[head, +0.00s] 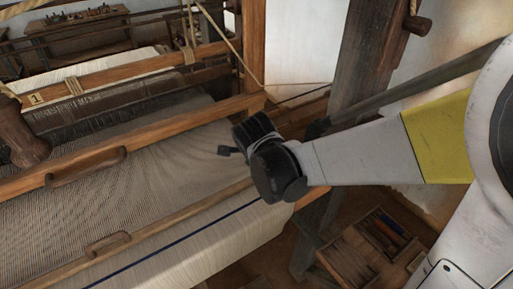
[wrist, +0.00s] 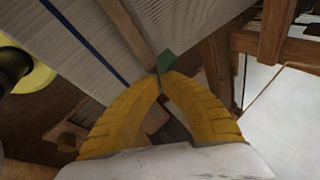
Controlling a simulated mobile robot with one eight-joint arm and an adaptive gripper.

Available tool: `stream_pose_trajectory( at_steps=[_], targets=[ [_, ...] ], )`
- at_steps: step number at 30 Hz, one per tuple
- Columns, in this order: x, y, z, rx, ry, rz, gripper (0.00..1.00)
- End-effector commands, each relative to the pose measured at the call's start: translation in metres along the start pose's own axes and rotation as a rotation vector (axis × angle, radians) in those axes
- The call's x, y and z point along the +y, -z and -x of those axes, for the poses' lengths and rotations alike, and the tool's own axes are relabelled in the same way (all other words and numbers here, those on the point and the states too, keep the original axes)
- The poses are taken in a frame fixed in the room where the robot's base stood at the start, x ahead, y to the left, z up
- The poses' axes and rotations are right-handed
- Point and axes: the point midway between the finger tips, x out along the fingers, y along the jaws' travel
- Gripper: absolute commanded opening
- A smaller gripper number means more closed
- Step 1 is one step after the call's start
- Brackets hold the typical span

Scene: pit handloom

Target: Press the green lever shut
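In the wrist view the green lever (wrist: 166,61) shows as a small green block at the end of a wooden bar, beside the woven cloth. My gripper (wrist: 164,76) has two yellow fingers that arch together, with their tips meeting just below the green block in the picture. The tips overlap or touch the block's near edge; I cannot tell whether there is contact. Nothing shows between the fingers. In the head view the dark end of my arm hangs over the right edge of the loom; the fingers and the green lever are hidden there.
The loom's cloth (head: 150,187) and wooden beams (head: 140,142) fill the left. A wooden post (head: 363,60) stands close behind my arm. A wooden box (head: 373,247) with compartments sits low at the right. A bench (head: 85,32) with small items is at the back.

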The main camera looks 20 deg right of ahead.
Motion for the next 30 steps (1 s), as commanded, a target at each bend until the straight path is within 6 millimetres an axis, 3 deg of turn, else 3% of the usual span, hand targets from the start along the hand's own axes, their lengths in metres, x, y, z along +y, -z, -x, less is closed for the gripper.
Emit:
stream_pose_trajectory(
  at_steps=[17, 30],
  targets=[
    [0.017, -0.022, -0.016, 0.339, 0.161, 0.163, 0.00],
    [0.020, -0.024, -0.018, 0.338, 0.158, 0.160, 0.00]
  ],
)
